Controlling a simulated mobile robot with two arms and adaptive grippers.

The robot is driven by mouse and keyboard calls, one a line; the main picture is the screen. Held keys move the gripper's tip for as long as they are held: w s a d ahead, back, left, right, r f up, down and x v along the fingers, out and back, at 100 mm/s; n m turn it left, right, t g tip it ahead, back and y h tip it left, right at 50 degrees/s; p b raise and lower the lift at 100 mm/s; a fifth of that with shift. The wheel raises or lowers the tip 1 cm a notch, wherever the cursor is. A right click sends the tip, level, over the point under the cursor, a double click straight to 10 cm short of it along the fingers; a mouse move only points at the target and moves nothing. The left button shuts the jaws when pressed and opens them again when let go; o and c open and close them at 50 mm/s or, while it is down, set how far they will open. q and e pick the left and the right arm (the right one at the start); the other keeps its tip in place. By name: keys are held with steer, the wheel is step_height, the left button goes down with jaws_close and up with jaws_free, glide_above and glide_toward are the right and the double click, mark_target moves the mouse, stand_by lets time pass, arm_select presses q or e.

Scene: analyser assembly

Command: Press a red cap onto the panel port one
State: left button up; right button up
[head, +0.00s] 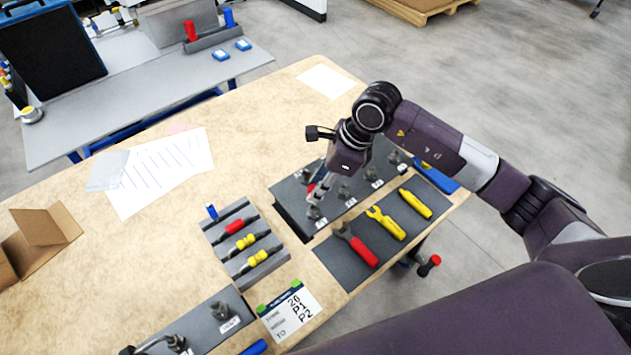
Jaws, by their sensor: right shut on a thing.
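My right gripper (317,194) reaches down over the dark grey panel (290,193) and is shut on a small red piece, seemingly a red cap (311,187). The fingers hide most of it. The panel carries several grey ports with white labels. The nearest port (315,212) is just below the fingertips; I cannot tell whether the cap touches it. The label numbers are too small to read, so I cannot tell which is port one. My left gripper is not in view.
Left of the panel, a grey rack (225,238) holds red, yellow and blue pieces. A tool mat (345,277) with pliers and wrenches lies in front. A label card (290,312) and another grey strip (205,340) with fittings are nearer. The wooden table (150,255) is clear at centre left.

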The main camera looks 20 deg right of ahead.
steer(key=shift+f, duration=0.6)
steer(key=shift+b+x, duration=0.6)
steer(key=shift+x, duration=0.3)
steer(key=shift+s+d+f+b, duration=0.15)
steer(key=shift+f+b, duration=0.2)
steer(key=shift+f, duration=0.1)
steer(key=shift+f+b, duration=0.6)
steer(key=shift+b, duration=0.05)
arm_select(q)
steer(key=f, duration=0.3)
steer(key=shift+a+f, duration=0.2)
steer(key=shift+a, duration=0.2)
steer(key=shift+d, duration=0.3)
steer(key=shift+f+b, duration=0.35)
arm_select(e)
steer(key=shift+f, duration=0.1)
arm_select(q)
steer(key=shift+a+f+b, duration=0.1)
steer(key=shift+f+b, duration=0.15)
steer(key=shift+b, duration=0.05)
